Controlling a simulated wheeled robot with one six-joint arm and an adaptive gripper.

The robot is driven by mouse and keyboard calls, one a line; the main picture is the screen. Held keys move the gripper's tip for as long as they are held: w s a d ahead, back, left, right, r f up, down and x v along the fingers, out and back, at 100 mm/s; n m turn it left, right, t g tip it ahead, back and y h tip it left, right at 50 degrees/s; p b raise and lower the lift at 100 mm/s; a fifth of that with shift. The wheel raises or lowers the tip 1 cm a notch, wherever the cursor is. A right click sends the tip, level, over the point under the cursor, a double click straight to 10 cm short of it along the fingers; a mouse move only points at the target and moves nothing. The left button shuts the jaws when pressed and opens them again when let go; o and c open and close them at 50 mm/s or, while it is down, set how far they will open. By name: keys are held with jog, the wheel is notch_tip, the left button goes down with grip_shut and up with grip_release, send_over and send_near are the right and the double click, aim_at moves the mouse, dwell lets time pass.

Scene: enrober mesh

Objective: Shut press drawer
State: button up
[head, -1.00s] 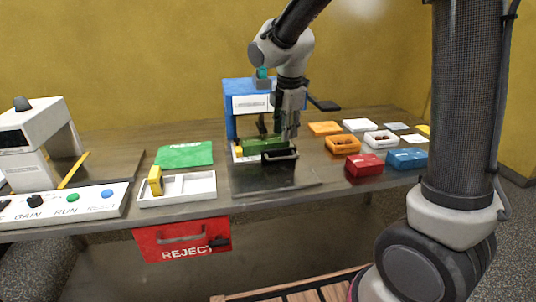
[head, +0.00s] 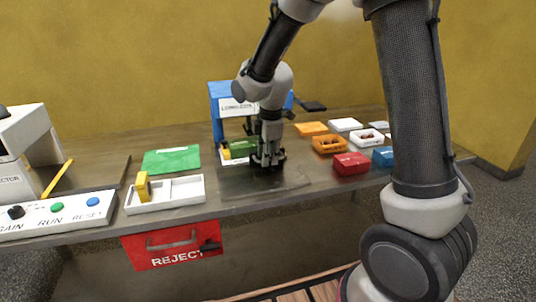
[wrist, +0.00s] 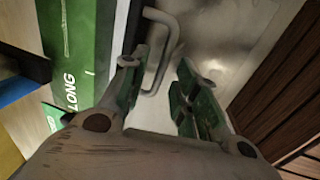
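The blue press (head: 217,105) stands at the back middle of the table in the head view. Its drawer (head: 227,161) sticks out at the front, with a green block (head: 240,147) at it. In the wrist view a green piece lettered LONG (wrist: 85,60) lies left of a grey bar handle (wrist: 172,38). My gripper (head: 267,160) is low at the drawer front, pointing down, and hides the handle in the head view. In the wrist view my gripper (wrist: 158,80) has its fingers apart, with the handle bar between them. Contact with the handle cannot be told.
A white divided tray (head: 165,207) with a yellow block stands left. Orange, red and blue boxes, including a red one (head: 351,163), stand to the right. A green mat (head: 171,159) lies behind the tray.

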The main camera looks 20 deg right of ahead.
grip_shut()
jog(key=shift+w, duration=2.15)
jog(key=shift+w+r, duration=0.1)
jog(key=shift+w, duration=0.05)
grip_release()
jog(key=shift+w, duration=0.1)
notch_tip(320, 180, up, 12)
jog(key=s, duration=0.2)
jog(key=shift+s, duration=0.15)
jog(key=shift+f, duration=0.2)
